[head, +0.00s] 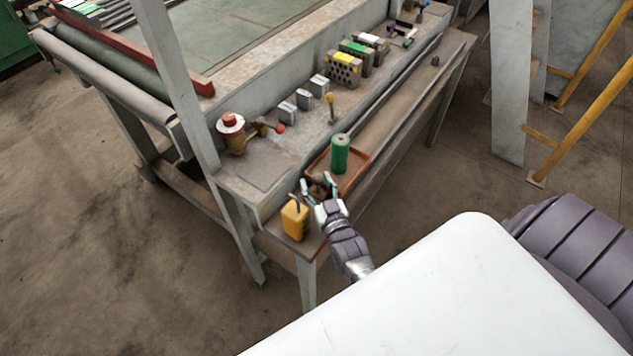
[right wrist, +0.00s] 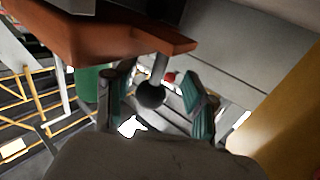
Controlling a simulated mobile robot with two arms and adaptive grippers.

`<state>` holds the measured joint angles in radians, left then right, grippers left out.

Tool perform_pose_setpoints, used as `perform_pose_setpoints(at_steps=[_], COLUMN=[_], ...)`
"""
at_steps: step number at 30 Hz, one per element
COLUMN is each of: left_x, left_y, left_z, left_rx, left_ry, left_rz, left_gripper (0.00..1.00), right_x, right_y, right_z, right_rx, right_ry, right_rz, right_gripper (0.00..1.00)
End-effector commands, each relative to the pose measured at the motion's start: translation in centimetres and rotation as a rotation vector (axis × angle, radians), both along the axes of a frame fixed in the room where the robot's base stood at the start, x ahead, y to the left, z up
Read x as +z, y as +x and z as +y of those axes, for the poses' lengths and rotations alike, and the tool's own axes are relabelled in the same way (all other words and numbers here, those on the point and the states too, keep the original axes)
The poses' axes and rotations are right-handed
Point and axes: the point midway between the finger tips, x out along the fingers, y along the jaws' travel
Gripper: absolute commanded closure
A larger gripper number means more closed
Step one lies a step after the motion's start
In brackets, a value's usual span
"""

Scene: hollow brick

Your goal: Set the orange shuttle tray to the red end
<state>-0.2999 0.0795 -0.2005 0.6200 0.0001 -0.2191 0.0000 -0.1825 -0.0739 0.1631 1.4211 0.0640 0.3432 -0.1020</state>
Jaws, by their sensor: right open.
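The orange shuttle tray (head: 362,164) lies on the narrow lower ledge along the front of the bench, with a green cylinder (head: 340,153) upright in it. My right gripper (head: 319,186) is at the tray's near end, fingers spread. In the right wrist view the tray (right wrist: 125,40) fills the upper left, and a dark round knob (right wrist: 151,95) on a short stalk is between the open fingers of my right gripper (right wrist: 153,88); I see gaps at its sides. A small red mark (head: 322,247) shows at the ledge's near end. My left gripper is not in view.
A yellow block-like object (head: 294,219) stands on the ledge close to my right gripper. A red-capped device (head: 231,124) and several grey blocks stand on the bench above. The ledge (head: 395,108) beyond the tray looks mostly clear, with a small dark knob (head: 435,61) far along.

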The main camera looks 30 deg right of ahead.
Motion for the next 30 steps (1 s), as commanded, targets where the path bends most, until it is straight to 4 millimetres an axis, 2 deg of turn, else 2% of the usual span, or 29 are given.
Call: perform_pose_setpoints(at_steps=[5,15,18,23,30], left_x=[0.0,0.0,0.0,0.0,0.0], left_y=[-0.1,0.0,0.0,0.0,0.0], left_z=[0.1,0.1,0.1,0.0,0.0], left_rx=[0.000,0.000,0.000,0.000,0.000], left_ry=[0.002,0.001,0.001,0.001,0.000], left_rz=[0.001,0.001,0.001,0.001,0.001], left_gripper=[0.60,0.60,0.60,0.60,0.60], right_x=[1.4,7.8,9.0,10.0,10.0], right_y=[0.0,-0.1,0.0,-0.1,0.0], right_z=[0.0,0.1,0.2,0.2,0.2], right_rx=[-0.001,0.000,0.000,0.001,0.001], right_ry=[-0.001,0.000,0.000,0.000,-0.001], right_rz=[-0.003,-0.005,-0.003,-0.001,0.000], right_gripper=[0.45,0.45,0.45,0.45,0.45])
